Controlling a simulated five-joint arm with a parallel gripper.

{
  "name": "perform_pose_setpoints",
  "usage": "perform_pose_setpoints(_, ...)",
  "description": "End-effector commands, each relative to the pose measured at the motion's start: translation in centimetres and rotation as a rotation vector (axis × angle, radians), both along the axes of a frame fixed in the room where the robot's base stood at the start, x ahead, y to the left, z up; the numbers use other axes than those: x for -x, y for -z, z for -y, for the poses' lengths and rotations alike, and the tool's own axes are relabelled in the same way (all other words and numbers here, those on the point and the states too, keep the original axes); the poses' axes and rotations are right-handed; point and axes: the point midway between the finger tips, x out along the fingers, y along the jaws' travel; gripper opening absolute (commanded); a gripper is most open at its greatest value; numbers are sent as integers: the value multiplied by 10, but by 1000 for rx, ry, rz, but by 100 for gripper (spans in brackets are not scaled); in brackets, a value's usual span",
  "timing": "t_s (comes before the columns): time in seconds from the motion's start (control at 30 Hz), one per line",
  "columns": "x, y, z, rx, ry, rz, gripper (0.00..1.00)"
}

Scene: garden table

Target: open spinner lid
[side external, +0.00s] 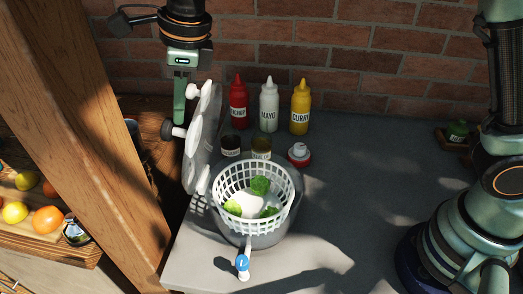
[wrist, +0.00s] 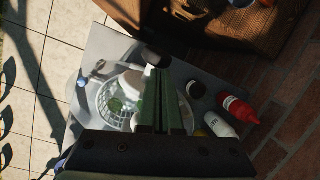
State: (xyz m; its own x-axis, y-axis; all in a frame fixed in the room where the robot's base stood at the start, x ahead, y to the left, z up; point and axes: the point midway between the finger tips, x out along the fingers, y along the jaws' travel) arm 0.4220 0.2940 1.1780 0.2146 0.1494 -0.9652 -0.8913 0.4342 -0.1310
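The salad spinner's white lid (side external: 203,140) stands upright, nearly edge-on, at the left rim of the spinner bowl (side external: 262,238). Its dark knob (side external: 169,130) points left. The bowl's white basket (side external: 232,182) is uncovered, with green leaves (side external: 260,186) inside. My gripper (side external: 179,122) points down beside the lid's left face, close to the knob; whether it touches is unclear. In the wrist view the green fingers (wrist: 160,72) lie together with nothing visible between them and partly hide the lid. The basket (wrist: 108,100) shows left of them.
Ketchup (side external: 238,108), mayo (side external: 269,108) and curry (side external: 300,110) bottles stand behind the bowl. Two dark jars (side external: 231,146) and a red-and-white item (side external: 299,153) are nearer it. A wooden post (side external: 95,130) rises at left.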

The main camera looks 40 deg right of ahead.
Motion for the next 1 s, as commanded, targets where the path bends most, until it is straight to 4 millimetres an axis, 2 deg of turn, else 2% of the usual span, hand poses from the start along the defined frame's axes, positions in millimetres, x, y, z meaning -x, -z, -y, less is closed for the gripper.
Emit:
perform_pose_setpoints(0.67, -2, 3, -4, 0, -4, 0, 0)
perform_pose_setpoints(0.83, 1, -17, -1, -2, -3, 3, 0)
perform_pose_setpoints(1.0, 8, -53, 4, -4, -2, 7, 0)
